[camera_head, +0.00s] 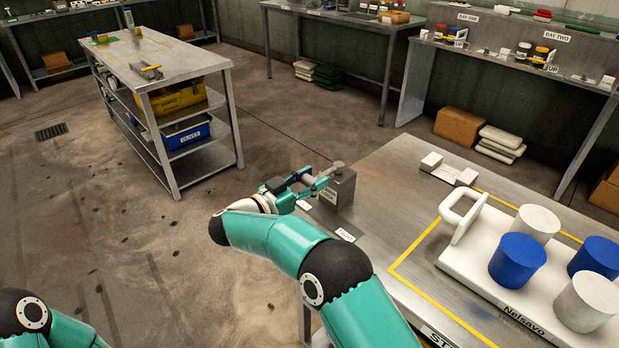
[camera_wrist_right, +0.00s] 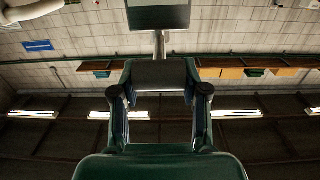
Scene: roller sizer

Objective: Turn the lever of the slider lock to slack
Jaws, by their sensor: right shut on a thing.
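The slider lock (camera_head: 339,188) is a dark grey block with a label on its front and a round pivot on top, at the left edge of the steel table. Its lever (camera_head: 310,181) sticks out to the left from the pivot. My right gripper (camera_head: 311,182) is shut on the lever's grey handle. In the right wrist view, the handle (camera_wrist_right: 160,76) sits between the two fingers of the right gripper (camera_wrist_right: 160,95), with a thin stem running to a dark block. My left gripper is out of view.
The steel table (camera_head: 395,185) has a yellow outline and a white tray (camera_head: 473,262) with blue and white cylinders on the right. A small white fixture (camera_head: 449,170) stands behind. A shelved cart (camera_head: 185,60) stands at the left, with open floor between.

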